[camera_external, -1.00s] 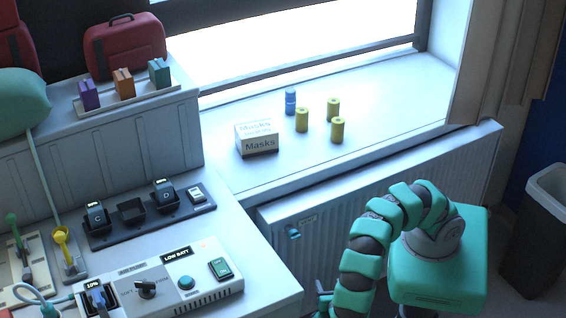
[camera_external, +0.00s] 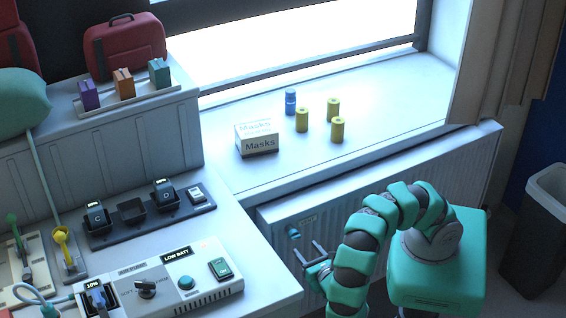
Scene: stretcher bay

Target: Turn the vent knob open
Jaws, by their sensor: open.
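A small blue vent knob (camera_external: 292,233) sticks out from the front of the white radiator panel (camera_external: 420,182) under the window sill, near its left end. A small label with unreadable print sits beside it. My gripper (camera_external: 308,253) is open and empty, its two thin fingers pointing up and left toward the knob. The fingertips appear just below and right of the knob; I cannot tell the exact gap in depth, but no grip on the knob shows.
The sill above holds a Masks box (camera_external: 257,140), a blue cylinder (camera_external: 290,103) and three yellow cylinders (camera_external: 338,130). The bench corner with the LOW BATT console (camera_external: 165,280) lies left of my gripper. A grey bin (camera_external: 540,230) stands at the right.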

